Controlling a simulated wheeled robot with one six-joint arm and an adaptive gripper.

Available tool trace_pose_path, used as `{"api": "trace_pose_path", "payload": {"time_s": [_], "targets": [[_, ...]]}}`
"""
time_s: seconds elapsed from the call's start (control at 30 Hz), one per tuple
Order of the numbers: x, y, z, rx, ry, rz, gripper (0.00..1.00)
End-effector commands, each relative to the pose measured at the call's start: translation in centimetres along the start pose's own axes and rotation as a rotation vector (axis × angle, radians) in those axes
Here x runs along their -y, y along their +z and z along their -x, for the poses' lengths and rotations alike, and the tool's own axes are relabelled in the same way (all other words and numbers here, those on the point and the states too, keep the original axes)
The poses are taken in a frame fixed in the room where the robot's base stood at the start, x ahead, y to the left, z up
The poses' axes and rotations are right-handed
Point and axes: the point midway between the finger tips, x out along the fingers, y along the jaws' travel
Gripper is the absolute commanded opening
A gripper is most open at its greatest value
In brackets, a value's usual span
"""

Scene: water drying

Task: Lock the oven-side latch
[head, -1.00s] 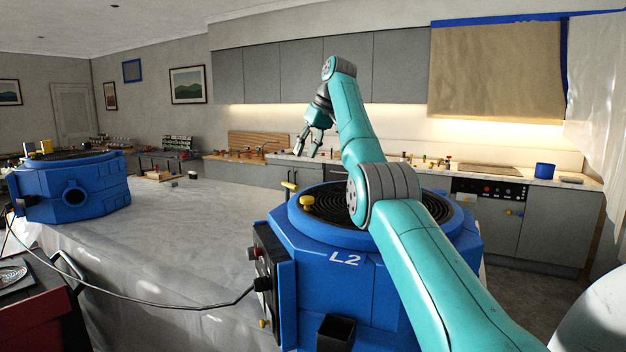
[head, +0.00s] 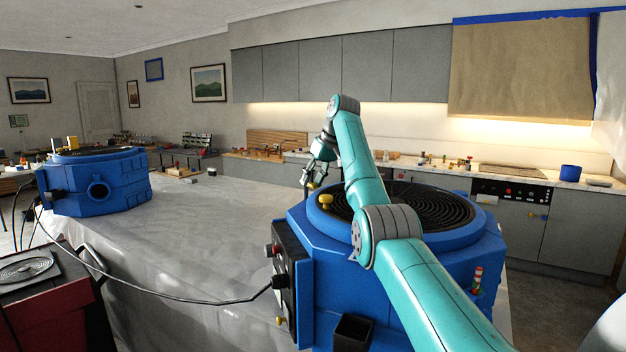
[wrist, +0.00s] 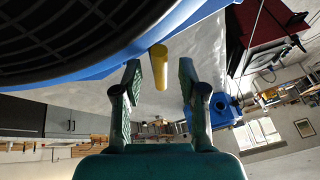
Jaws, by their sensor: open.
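The blue round-topped unit (head: 400,290), marked L2 in the earlier head view, stands in front with a dark ringed grille on top. A gap shows between the handle and each finger. Whether either is the oven-side latch, I cannot tell.
A second blue unit (head: 95,185) stands at the left on the sheeted surface (head: 215,220). A black cable (head: 160,296) runs to L2's side panel. The oven panel (head: 510,192) is in the back counter.

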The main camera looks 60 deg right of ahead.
Motion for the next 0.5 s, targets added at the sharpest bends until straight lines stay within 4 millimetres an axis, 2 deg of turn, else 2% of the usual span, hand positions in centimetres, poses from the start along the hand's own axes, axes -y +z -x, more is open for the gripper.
{"api": "trace_pose_path", "payload": {"time_s": [0.13,0.17,0.3,0.5], "targets": [[0.00,-0.01,0.02,0.000,0.000,0.000,0.41],[0.00,-0.01,0.02,0.000,0.000,0.000,0.36],[0.00,-0.01,0.04,0.000,0.000,0.000,0.01],[-0.01,-0.02,0.05,0.000,-0.001,0.002,0.00]]}}
